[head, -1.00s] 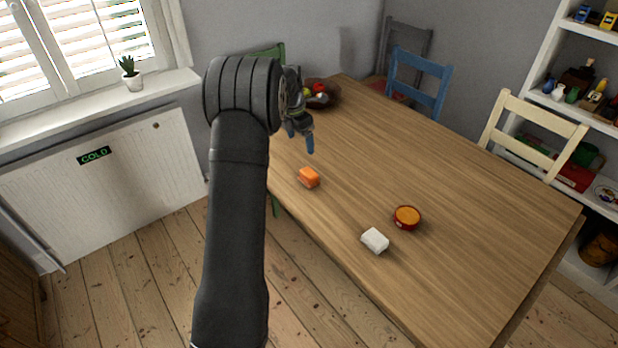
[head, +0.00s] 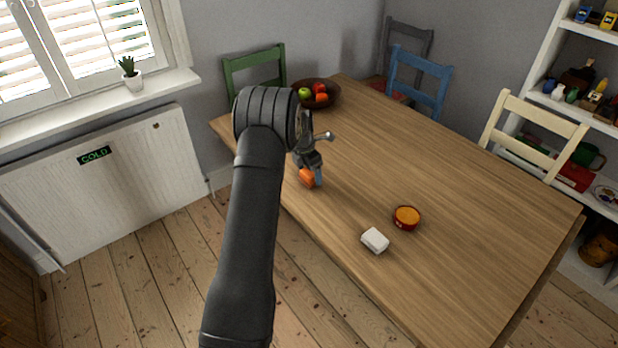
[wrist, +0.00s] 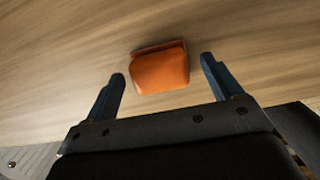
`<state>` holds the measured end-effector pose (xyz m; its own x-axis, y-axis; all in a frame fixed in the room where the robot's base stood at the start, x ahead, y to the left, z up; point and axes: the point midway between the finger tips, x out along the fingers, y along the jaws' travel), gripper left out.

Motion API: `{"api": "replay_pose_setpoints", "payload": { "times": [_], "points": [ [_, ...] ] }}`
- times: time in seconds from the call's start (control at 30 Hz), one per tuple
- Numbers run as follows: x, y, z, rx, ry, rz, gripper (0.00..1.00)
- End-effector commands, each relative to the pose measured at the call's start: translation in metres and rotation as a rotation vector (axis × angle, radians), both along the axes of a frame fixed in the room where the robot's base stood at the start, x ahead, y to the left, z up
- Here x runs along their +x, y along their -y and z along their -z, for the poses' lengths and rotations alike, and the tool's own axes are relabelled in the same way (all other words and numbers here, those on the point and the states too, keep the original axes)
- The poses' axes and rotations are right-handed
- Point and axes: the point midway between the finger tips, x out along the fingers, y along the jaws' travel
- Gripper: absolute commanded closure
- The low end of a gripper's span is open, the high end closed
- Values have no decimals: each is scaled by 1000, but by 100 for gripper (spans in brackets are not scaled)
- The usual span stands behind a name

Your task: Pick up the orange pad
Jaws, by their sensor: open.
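The orange pad (head: 307,178) lies on the wooden table (head: 450,200) near its left edge. In the wrist view the orange pad (wrist: 160,68) sits just ahead of and between the two blue fingertips. My gripper (head: 314,180) is low over the table at the pad, and part of the pad is hidden by a finger in the head view. In the wrist view my gripper (wrist: 163,68) is open, with a gap on each side of the pad.
A white block (head: 375,240) and a small red bowl with orange contents (head: 407,217) lie toward the front of the table. A dark fruit bowl (head: 333,100) stands at the far end. Chairs stand around the table. The table's right middle is clear.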

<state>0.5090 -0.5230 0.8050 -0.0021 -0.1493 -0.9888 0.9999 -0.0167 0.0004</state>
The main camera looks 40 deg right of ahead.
Motion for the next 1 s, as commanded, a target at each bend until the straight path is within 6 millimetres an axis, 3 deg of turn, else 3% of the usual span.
{"api": "replay_pose_setpoints", "payload": {
  "times": [0.1,0.3,0.5,0.57,0.83,1.0],
  "points": [
    [1,1,11,-1,2,0,16],
    [1,1,11,-2,2,0,18],
    [1,1,11,-2,2,0,58],
    [1,1,11,-2,2,0,66],
    [1,1,9,-2,2,0,66],
    [1,2,-2,-3,3,0,66]
  ]
}}
